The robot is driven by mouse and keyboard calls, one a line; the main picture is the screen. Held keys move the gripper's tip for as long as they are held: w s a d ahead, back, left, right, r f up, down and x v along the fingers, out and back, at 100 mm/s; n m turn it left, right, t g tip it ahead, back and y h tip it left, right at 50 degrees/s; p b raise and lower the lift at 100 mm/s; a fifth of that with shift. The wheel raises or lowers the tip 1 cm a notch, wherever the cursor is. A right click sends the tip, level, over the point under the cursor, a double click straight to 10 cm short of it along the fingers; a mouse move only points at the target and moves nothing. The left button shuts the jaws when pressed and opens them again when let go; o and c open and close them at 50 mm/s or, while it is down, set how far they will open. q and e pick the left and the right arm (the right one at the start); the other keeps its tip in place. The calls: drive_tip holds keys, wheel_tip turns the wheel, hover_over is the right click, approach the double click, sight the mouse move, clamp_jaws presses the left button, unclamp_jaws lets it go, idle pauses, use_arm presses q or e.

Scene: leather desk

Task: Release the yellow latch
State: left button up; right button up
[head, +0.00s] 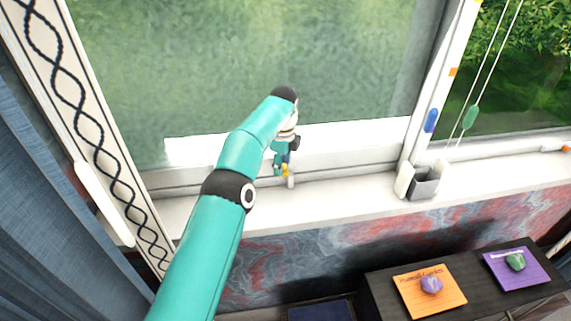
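A small yellow piece (284,170), which looks like the yellow latch, shows at the bottom rail of the large window, beside a short pale post (291,182). My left gripper (282,163) is right at it, reaching down from the end of my teal arm. The gripper's fingers overlap the yellow piece in the head view. They are too small and partly covered to tell whether they are open or shut, or touching it. My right gripper is out of view.
A blue handle (431,120) and an orange tab (453,72) sit on the window post at right. A green cord weight (470,117) hangs beside it. A grey box (424,183) stands on the sill. A dark shelf below holds an orange card (430,291) and a purple card (518,268), each under a stone.

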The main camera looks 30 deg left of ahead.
use_arm(q)
drive_tip(key=shift+d, duration=0.1)
drive_tip(key=n, duration=0.4)
drive_tip(key=shift+s+f, duration=0.1)
drive_tip(key=shift+s, duration=0.1)
drive_tip(key=n, duration=0.5)
drive_tip(key=shift+s+a+n+g, duration=0.3)
drive_tip(key=shift+s+a+n, duration=0.05)
drive_tip(key=shift+s+n, duration=0.05)
drive_tip(key=s+d+r+n+t+y+b, duration=0.1)
drive_tip(key=s+d+r+n+b, duration=0.2)
drive_tip(key=r+n, duration=0.5)
drive_tip(key=s+d+r+n+t+y+b, duration=0.1)
drive_tip(key=d+r+n+t+y+b, duration=0.15)
drive_tip(key=r+n+b, duration=0.4)
drive_tip(key=w+a+f+n, duration=0.1)
drive_tip(key=f, duration=0.4)
drive_tip(key=w+a+f, duration=0.2)
drive_tip(key=f, duration=0.3)
drive_tip(key=w+a+f+n+g+h, duration=0.1)
drive_tip(key=w+f, duration=0.1)
drive_tip(key=f, duration=0.3)
drive_tip(key=shift+a+n+p, duration=0.25)
drive_tip(key=shift+n+p, duration=0.1)
drive_tip(key=shift+p, duration=0.05)
